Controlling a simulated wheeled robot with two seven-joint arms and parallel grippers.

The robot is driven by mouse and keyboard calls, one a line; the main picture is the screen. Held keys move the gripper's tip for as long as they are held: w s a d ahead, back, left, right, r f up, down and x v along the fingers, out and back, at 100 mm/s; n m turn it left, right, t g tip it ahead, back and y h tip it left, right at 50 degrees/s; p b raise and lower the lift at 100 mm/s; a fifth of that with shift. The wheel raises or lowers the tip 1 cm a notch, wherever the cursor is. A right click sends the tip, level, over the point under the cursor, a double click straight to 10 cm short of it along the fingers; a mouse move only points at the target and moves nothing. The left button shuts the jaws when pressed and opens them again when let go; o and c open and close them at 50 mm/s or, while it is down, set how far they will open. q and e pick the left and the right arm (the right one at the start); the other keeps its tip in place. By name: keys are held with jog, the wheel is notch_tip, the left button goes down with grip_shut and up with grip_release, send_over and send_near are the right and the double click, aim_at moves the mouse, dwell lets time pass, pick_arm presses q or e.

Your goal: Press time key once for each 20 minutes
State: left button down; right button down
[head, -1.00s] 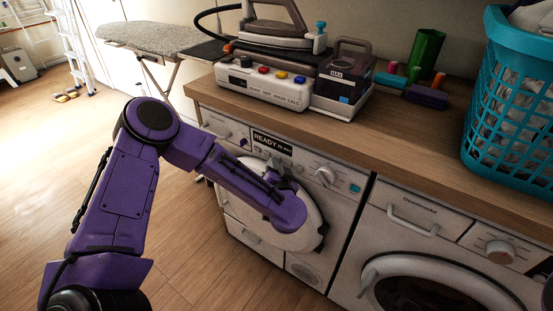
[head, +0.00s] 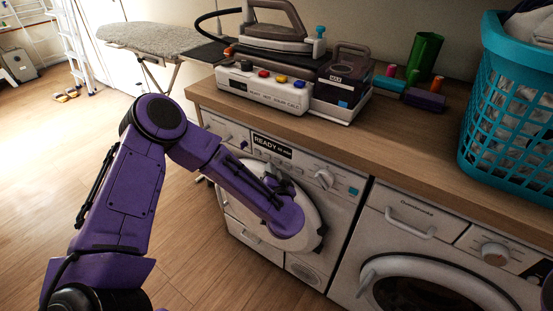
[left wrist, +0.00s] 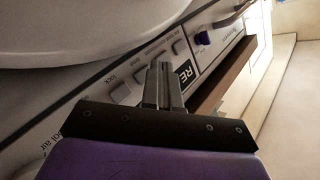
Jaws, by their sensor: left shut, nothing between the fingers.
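The dryer's white control panel (head: 300,163) carries a black display (head: 272,145) that reads READY, with smaller text I cannot read surely. Below the display is a row of small keys, partly covered by my arm. In the left wrist view the display (left wrist: 184,75) is partly hidden by the fingers, and several grey keys (left wrist: 140,76) run along the panel. My right gripper is not in view.
Above, the wooden counter (head: 400,135) overhangs and holds a steam iron station (head: 262,90) and a teal laundry basket (head: 510,120). A second washer (head: 440,245) stands to the right.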

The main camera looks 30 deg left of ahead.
pick_arm(q)
jog(key=s+p, duration=0.2)
jog(key=s, duration=0.1)
jog(key=s+p, duration=0.1)
jog(key=s, duration=0.1)
jog(key=shift+a, duration=0.25)
dwell(0.9)
